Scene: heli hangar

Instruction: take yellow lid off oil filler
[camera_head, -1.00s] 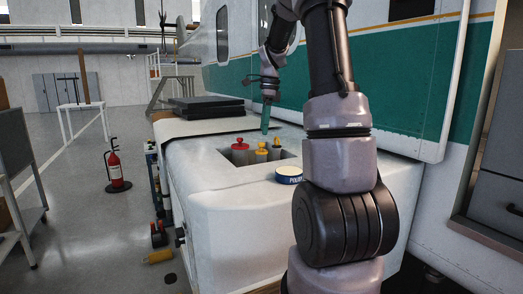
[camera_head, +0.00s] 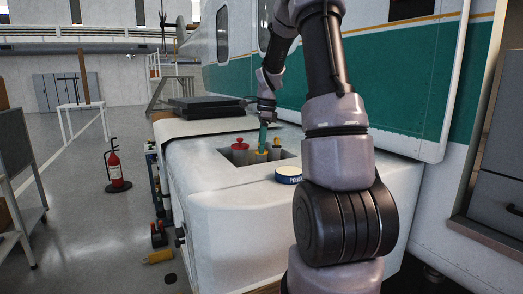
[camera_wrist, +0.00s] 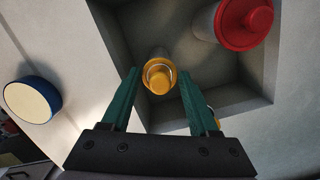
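A yellow lid (camera_head: 261,157) tops a filler in the recess of the white housing. In the wrist view, this lid (camera_wrist: 158,77) lies between the green fingertips of my gripper (camera_wrist: 160,72), with gaps showing on both sides. My gripper (camera_head: 263,137) points down and is open; whether it touches the lid cannot be told. A second yellow lid (camera_head: 277,147) stands just to the right in the head view. In the wrist view it is mostly hidden behind the right finger. No label shows which filler is for oil.
A red lid (camera_head: 239,144) sits beside the yellow ones in the same recess (camera_head: 228,163). It also shows in the wrist view (camera_wrist: 245,22). A round blue-rimmed tin (camera_head: 288,174) rests on the housing top near the recess. Recess walls surround the lids closely.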

